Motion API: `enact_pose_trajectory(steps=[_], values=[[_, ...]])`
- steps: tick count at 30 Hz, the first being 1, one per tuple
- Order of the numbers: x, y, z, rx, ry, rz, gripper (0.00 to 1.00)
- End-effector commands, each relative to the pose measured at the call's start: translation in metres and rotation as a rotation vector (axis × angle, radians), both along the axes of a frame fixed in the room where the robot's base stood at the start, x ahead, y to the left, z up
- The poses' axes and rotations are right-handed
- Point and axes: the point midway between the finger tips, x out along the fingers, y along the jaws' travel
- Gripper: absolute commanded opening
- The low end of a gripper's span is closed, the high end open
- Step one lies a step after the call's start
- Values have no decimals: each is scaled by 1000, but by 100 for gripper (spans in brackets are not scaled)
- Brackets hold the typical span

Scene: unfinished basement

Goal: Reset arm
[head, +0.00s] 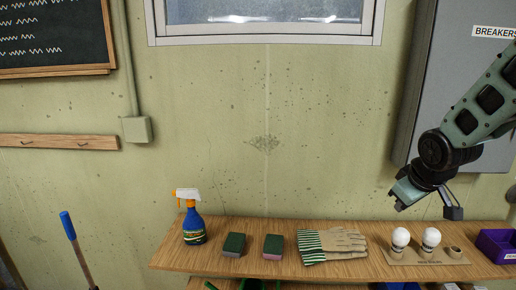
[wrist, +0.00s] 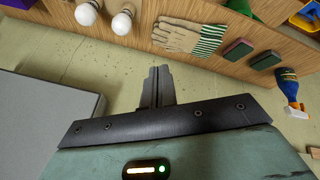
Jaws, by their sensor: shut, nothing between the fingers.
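My arm comes in from the right in the head view. My gripper (head: 428,205) hangs in the air above the right part of the wooden shelf (head: 210,265), above the light bulbs. In the wrist view my gripper (wrist: 160,75) has its two fingers pressed together, with nothing between them. The fingertips look clear of the shelf and of everything on it.
On the shelf stand a spray bottle (head: 193,222), two sponges (head: 234,245) (head: 273,247), gloves (head: 335,243), a bulb holder (head: 427,256) with two bulbs, and a purple bin (head: 497,245). A grey breaker box (head: 430,75) is on the wall behind my arm.

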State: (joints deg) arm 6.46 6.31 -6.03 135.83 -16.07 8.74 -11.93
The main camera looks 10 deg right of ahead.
Motion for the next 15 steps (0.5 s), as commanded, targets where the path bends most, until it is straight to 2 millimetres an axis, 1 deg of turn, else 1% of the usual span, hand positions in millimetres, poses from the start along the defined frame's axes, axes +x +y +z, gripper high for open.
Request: enact_pose_trajectory(steps=[1,2,3,5,6,7,8,9,11,12,15], values=[[-23,29,-9,67,48,-41,0],[-38,44,-14,108,82,-74,0],[-59,64,-21,158,129,-117,0],[-92,91,-29,224,204,-182,0],[-115,108,-35,263,259,-227,0],[-116,133,-40,252,276,-143,0],[-122,155,-42,242,299,-75,0],[-134,180,-44,229,332,3,0],[-155,212,-46,208,378,110,0],[-170,229,-47,193,405,173,0],[-203,260,-49,155,459,303,0]])
